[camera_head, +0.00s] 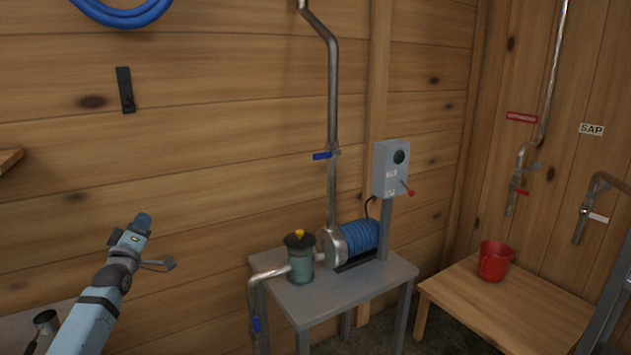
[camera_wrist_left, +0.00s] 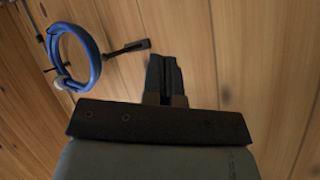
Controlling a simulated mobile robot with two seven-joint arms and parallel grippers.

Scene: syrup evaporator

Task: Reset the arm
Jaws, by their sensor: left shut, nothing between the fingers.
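My left arm comes in from the lower left in the head view, with its left gripper (camera_head: 143,220) raised in front of the plank wall. In the left wrist view the two dark fingers of the left gripper (camera_wrist_left: 166,75) are together with nothing between them. The fingers point toward the wooden wall and touch nothing that I can see. My right gripper is in neither view.
A grey table (camera_head: 340,293) holds a blue pump (camera_head: 360,237) and a green-grey canister (camera_head: 300,262). A grey switch box (camera_head: 391,168) stands behind. A red bucket (camera_head: 495,261) sits on a wooden bench (camera_head: 510,308). A blue hose (camera_head: 122,14) hangs upper left.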

